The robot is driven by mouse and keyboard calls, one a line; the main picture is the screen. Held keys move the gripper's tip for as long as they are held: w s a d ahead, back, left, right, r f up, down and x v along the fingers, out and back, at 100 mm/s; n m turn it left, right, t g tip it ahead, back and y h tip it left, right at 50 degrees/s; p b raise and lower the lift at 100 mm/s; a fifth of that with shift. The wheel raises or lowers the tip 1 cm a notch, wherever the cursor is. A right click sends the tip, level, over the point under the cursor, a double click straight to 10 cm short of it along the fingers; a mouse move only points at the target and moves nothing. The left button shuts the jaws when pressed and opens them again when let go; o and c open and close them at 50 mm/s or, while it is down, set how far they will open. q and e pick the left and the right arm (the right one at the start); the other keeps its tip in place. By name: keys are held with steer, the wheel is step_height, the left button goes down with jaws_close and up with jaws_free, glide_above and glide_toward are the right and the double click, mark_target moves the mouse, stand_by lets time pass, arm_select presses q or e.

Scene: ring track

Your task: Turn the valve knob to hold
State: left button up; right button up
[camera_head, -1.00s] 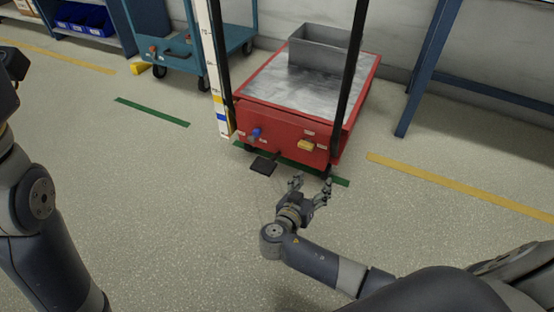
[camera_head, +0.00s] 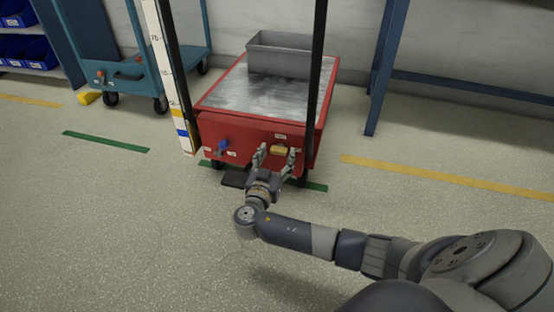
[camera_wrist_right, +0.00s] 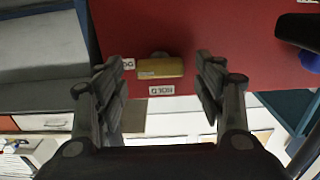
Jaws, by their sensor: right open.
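The yellow valve knob (camera_head: 278,150) is a horizontal bar on the front of the red cart (camera_head: 213,119). My right gripper (camera_head: 277,160) is open in front of it, its fingers to either side. In the right wrist view the knob (camera_wrist_right: 160,68) lies between the two open fingers, apart from both. That view looks upside down; a label (camera_wrist_right: 161,89) reading HOLD sits below the knob there, and another label at its left is partly hidden by a finger. My left gripper is out of view.
A blue knob (camera_head: 222,146) is left of the yellow one on the same panel. A black pedal (camera_head: 235,178) juts out low on the cart. Black posts and a white scale post (camera_head: 159,62) rise beside the cart. A teal cart (camera_head: 150,80) stands behind left. The floor in front is clear.

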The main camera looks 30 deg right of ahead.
steer(key=shift+w+d, duration=0.45)
steer(key=shift+d, duration=0.1)
steer(key=c, duration=1.1)
steer(key=shift+o, duration=0.2)
